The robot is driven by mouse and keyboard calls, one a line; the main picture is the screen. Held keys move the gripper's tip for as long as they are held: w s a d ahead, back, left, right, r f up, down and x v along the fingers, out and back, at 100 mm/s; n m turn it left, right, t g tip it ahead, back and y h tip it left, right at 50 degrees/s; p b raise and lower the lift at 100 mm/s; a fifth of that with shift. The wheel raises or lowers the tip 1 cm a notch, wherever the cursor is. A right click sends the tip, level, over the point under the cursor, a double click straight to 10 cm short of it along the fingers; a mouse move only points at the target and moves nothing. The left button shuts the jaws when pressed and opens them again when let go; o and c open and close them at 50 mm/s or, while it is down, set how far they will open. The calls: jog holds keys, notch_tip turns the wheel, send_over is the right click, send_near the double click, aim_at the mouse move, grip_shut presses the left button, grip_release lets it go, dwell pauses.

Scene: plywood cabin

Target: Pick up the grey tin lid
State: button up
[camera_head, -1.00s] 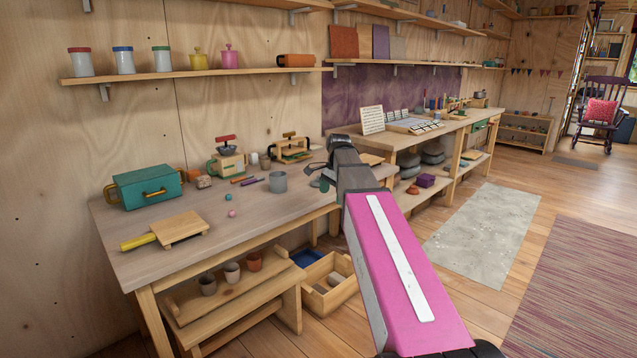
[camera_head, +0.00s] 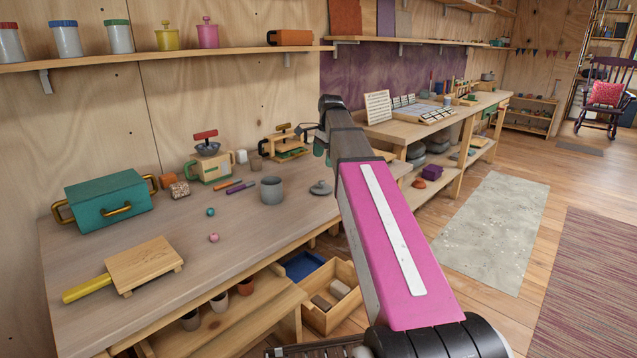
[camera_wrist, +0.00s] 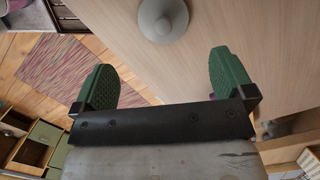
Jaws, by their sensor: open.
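The grey tin lid (camera_head: 321,188) lies on the workbench near its right end, to the right of the open grey tin (camera_head: 272,190) and apart from it. It is round with a small knob on top. In the wrist view the lid (camera_wrist: 163,20) is at the top edge, ahead of the fingers and roughly centred between them. My gripper (camera_head: 322,147) is above and behind the lid in the head view, partly hidden by my arm. Its green fingers are spread wide in the wrist view (camera_wrist: 164,75), with nothing between them.
The workbench (camera_head: 190,270) also holds a teal box (camera_head: 108,203), a wooden board (camera_head: 145,262), a pink ball (camera_head: 214,238), a teal ball (camera_head: 211,212) and a small press (camera_head: 286,145). The bench top around the lid is mostly clear. Shelves run along the wall above.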

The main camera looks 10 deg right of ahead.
aim_at(322, 181)
jog(key=shift+w+f, duration=0.1)
jog(key=shift+w, duration=0.1)
jog(key=shift+f, duration=0.25)
jog(key=shift+s+a+f, duration=0.1)
jog(key=shift+a+f, duration=0.05)
jog(key=shift+f, duration=1.55)
jog(key=shift+a+f, duration=0.15)
jog(key=shift+f, duration=1.5)
jog(key=shift+s+a+f, duration=0.1)
jog(key=shift+a+f, duration=0.05)
jog(key=shift+f, duration=1.55)
jog(key=c, duration=0.8)
